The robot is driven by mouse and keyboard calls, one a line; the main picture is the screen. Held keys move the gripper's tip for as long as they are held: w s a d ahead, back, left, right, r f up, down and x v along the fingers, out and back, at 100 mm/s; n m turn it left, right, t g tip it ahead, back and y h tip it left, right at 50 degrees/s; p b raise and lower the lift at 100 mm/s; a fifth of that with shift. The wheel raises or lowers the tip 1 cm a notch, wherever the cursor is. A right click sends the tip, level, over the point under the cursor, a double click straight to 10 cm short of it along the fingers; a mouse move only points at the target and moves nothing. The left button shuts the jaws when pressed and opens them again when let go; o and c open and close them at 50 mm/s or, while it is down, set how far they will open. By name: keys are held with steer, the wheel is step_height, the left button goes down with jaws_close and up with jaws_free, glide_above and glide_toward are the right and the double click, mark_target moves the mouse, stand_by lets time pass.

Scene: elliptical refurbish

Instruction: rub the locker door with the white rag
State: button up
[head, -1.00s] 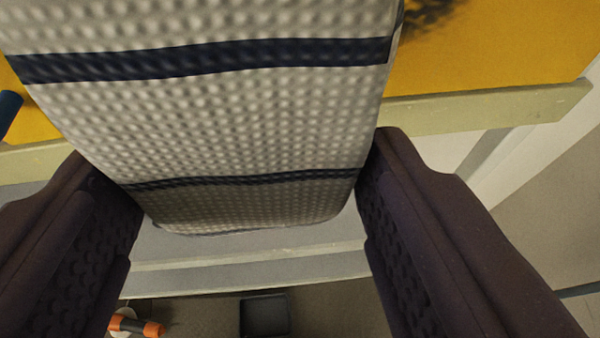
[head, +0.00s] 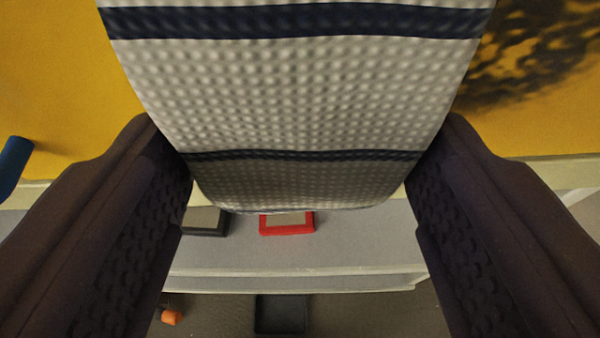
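The white rag (head: 300,100), textured with dark blue stripes, hangs between the two dark fingers of my gripper (head: 300,150). The fingers touch its left and right edges, so my gripper is shut on it. The yellow locker door (head: 60,90) is behind the rag and shows on both sides. A dark, blotchy smudge (head: 530,55) marks the door at the upper right, just right of the rag. The rag hides the middle of the door. I cannot tell whether the rag touches the door.
A blue handle-like piece (head: 14,165) sticks out at the left. Below the door is a grey ledge (head: 350,250) with a red-framed item (head: 287,229) and a dark-framed item (head: 206,222). On the floor are a black tray (head: 281,315) and an orange object (head: 170,317).

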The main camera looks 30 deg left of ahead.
steer(key=shift+w+a+p, duration=0.35)
steer(key=shift+w+p, duration=0.1)
steer(key=shift+w, duration=0.45)
